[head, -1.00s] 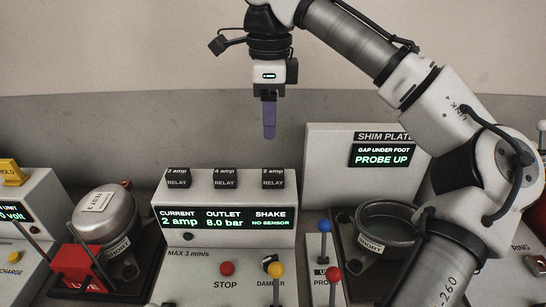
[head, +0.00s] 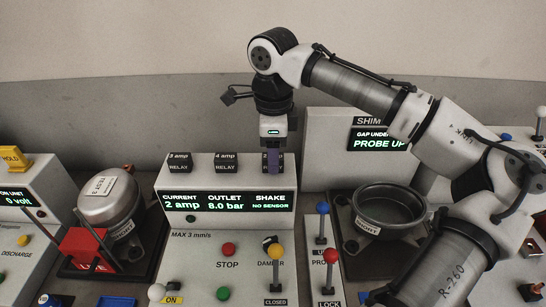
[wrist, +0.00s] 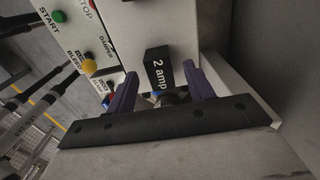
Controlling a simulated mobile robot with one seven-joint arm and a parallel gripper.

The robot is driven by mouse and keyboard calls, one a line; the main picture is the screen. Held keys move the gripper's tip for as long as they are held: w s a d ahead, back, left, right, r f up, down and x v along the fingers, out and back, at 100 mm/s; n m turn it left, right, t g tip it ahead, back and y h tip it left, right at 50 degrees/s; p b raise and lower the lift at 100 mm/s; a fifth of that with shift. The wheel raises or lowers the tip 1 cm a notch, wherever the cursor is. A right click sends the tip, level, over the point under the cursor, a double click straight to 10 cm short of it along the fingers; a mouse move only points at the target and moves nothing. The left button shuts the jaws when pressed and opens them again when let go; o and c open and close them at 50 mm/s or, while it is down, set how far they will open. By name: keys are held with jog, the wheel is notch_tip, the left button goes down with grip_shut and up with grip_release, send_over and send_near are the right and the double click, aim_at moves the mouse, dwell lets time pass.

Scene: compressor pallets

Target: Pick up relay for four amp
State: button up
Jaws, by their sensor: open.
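The 4 amp relay (head: 226,162) is a small black block standing in the middle on top of the display box. The 3 amp relay (head: 180,162) stands to its left. My gripper (head: 272,160) is at the right end of the box top, over the third relay, which it mostly hides in the head view. In the wrist view that relay reads 2 amp (wrist: 158,73) and lies between the purple fingers of my open gripper (wrist: 165,90). Clear space shows beside the fingers, and I cannot tell whether either touches it.
The display box (head: 228,190) reads current 2 amp, outlet 8.0 bar, shake no sensor. A panel with knobs and levers (head: 276,254) is in front. The shim plate box (head: 330,135) stands close to the right. A silver compressor (head: 108,200) is at the left.

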jog(key=shift+f, duration=0.9)
jog(key=shift+c, duration=0.3)
jog(key=c, duration=1)
jog(key=shift+r, duration=0.2)
notch_tip(320, 180, up, 20)
jog(key=shift+f+b, duration=0.15)
jog(key=shift+b, duration=0.7)
